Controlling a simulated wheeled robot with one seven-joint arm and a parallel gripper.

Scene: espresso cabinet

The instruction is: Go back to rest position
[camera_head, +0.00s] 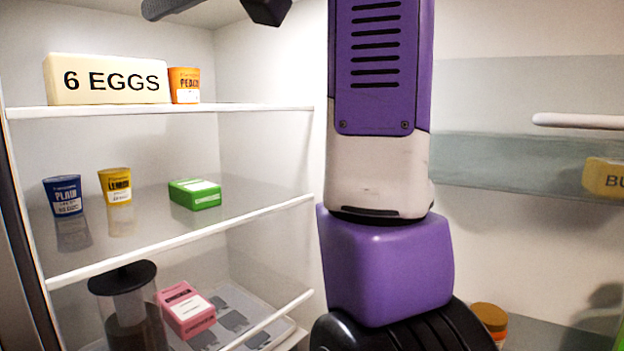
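My purple and white arm (380,150) rises through the middle of the view and leaves it at the top. At the top edge, a grey bar and a dark block show left of the arm, in front of the upper part of the cabinet. They may be parts of my gripper (215,8), but most of it is cut off. I cannot tell whether it is open or shut, and nothing is seen held there.
The open cabinet's shelves hold an egg box (107,80), orange cup (184,85), blue cup (64,195), yellow cup (116,186), green box (195,194), pink box (187,310) and dark-lidded jar (124,305). Right are a yellow pack (605,178) and orange-lidded jar (490,318).

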